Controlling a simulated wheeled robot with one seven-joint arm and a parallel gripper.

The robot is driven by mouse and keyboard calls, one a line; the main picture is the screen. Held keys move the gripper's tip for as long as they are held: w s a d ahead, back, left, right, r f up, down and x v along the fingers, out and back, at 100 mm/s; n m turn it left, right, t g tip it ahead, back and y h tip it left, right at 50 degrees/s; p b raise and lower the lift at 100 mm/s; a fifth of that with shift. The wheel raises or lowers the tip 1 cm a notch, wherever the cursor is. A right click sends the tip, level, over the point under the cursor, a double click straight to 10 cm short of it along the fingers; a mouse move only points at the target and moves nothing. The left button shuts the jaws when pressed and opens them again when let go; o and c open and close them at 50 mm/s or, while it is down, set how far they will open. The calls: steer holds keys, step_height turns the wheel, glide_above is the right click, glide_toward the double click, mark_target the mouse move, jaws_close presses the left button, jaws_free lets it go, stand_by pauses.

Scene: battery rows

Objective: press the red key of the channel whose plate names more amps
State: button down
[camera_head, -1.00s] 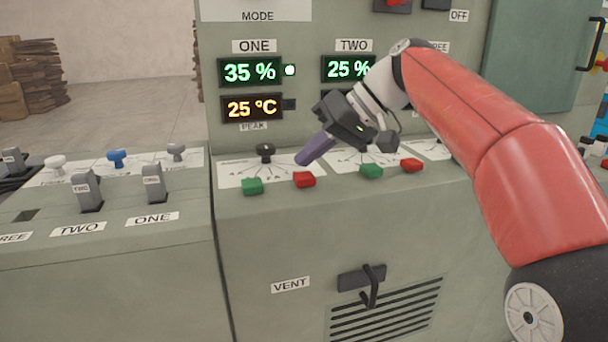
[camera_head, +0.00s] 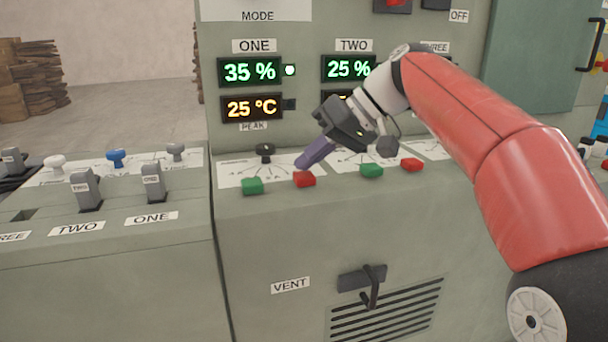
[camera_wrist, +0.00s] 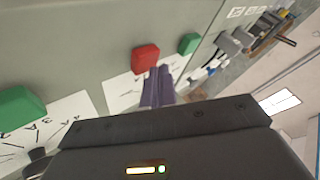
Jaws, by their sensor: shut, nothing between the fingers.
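My gripper (camera_head: 301,165) is shut and empty, its purple fingers angled down just above and behind the red key (camera_head: 304,180) on the channel ONE side. In the wrist view the fingertips (camera_wrist: 160,70) are beside that red key (camera_wrist: 146,58); I cannot tell whether they touch it. Its green key (camera_head: 252,186) sits to the left. The channel TWO side has a green key (camera_head: 371,171) and a red key (camera_head: 411,165). The white plate of ONE (camera_head: 232,174) and the plate of TWO (camera_head: 345,163) carry dial marks; their amp figures are too small to read surely.
A black knob (camera_head: 265,152) stands on the ONE plate, left of my fingers. Displays (camera_head: 250,71) are on the upright panel behind. Grey levers (camera_head: 88,190) stand on the left desk. A vent handle (camera_head: 370,284) is on the front below. My arm hides part of the right side.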

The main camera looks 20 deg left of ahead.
mark_target(311, 175)
steer(key=shift+f+b, duration=0.3)
steer(key=shift+f, duration=0.1)
stand_by(0.6)
steer(key=shift+r+p, duration=0.85)
steer(key=shift+p, duration=0.1)
step_height(311, 175, up, 3)
steer(key=p, duration=0.2)
steer(key=shift+f+p, duration=0.2)
steer(key=shift+p, duration=0.1)
steer(key=shift+r+p, duration=0.3)
steer(key=shift+r, duration=0.9)
